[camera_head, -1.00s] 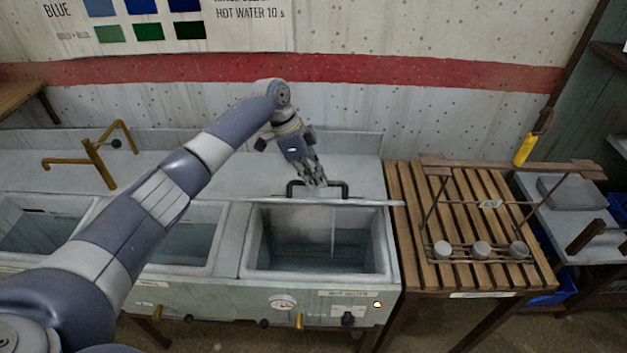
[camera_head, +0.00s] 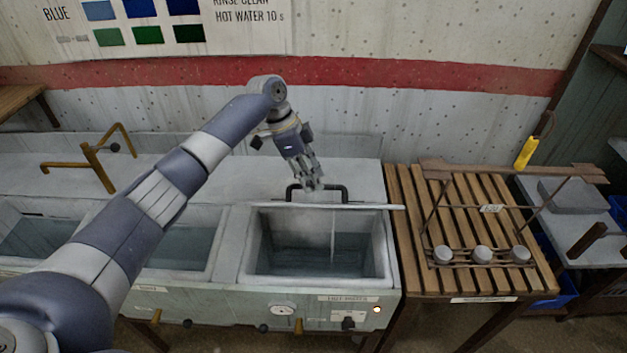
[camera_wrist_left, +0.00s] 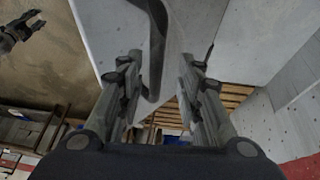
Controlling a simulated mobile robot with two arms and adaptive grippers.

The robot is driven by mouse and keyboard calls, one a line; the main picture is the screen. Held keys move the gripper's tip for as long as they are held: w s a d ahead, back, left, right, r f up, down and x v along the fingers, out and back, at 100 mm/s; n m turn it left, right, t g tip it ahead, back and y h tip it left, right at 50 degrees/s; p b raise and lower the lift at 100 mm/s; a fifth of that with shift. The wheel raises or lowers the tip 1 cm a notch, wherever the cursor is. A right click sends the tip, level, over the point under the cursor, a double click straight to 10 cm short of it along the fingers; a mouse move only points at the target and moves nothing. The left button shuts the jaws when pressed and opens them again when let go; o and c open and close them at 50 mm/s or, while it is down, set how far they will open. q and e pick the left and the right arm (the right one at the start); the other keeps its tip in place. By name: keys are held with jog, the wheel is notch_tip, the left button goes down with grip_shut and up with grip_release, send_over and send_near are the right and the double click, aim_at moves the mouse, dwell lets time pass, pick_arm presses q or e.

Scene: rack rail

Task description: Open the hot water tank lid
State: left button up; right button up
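The hot water tank (camera_head: 248,250) is the right-hand basin, and its inside and water show. Its lid (camera_head: 375,207) is raised and seen almost edge-on along the tank's back rim. The dark lid handle (camera_head: 345,190) sticks out behind that edge. My left gripper (camera_head: 314,186) is at the handle. In the left wrist view its fingers (camera_wrist_left: 160,75) are apart, with the handle bar (camera_wrist_left: 156,45) between them, closer to the left finger. The pale lid surface (camera_wrist_left: 110,25) lies beyond. My right gripper (camera_wrist_left: 25,25) shows small at the wrist view's top left, its fingers seemingly apart.
A slatted wooden table (camera_head: 410,235) stands right of the tank and holds a wire rack (camera_head: 485,207) with several pale round pieces. Two more basins lie to the left, with a brass tap (camera_head: 95,160) behind them. The wall is close behind the counter.

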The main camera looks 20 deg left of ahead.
pick_arm(q)
jog(key=v, duration=0.9)
jog(key=shift+w+a+r, duration=0.25)
jog(key=shift+w+a, duration=0.05)
